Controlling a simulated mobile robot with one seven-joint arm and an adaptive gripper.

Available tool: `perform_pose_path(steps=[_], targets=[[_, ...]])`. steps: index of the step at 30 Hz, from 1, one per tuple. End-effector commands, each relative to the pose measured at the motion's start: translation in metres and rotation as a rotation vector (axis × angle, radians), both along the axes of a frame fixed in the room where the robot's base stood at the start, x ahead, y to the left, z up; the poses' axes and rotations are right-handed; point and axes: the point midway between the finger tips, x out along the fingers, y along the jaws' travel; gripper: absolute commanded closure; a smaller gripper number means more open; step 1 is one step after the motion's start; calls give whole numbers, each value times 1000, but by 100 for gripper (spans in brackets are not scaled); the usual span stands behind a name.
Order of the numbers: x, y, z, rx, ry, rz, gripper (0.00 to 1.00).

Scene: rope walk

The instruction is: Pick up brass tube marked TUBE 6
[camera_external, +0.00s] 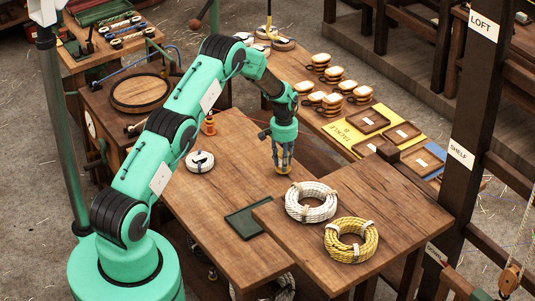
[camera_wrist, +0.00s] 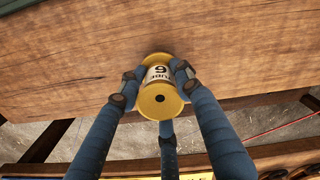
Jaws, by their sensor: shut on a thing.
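A brass tube (camera_wrist: 160,98) with flared ends and a white label reading TUBE 6 shows in the wrist view, the label upside down there. My gripper (camera_wrist: 155,79) has its blue fingers closed around the tube, with one finger on each side and a third below it. In the external view my gripper (camera_external: 284,158) points down over the right part of the wooden table (camera_external: 225,165), near its far edge. The brass tube (camera_external: 283,169) shows low between the fingers there. I cannot tell whether it touches the tabletop.
A white rope coil (camera_external: 311,202) and a yellow rope coil (camera_external: 351,240) lie on the nearer table section. A dark green tray (camera_external: 246,220) and a white roll (camera_external: 200,161) lie left of my gripper. An orange bottle (camera_external: 209,124) stands at the back left. A dark post (camera_external: 478,130) rises at right.

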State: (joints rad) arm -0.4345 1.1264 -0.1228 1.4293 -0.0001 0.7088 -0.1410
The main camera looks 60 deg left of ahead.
Motion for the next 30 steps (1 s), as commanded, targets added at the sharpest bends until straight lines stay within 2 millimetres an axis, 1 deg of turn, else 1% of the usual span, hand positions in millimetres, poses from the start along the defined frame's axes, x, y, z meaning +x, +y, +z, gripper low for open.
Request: perform_pose_path(steps=[8,17,30], targets=[[2,1,30,2,-3,0,100],[-38,-17,34,0,0,0,100],[-106,-47,40,1,-1,0,100]])
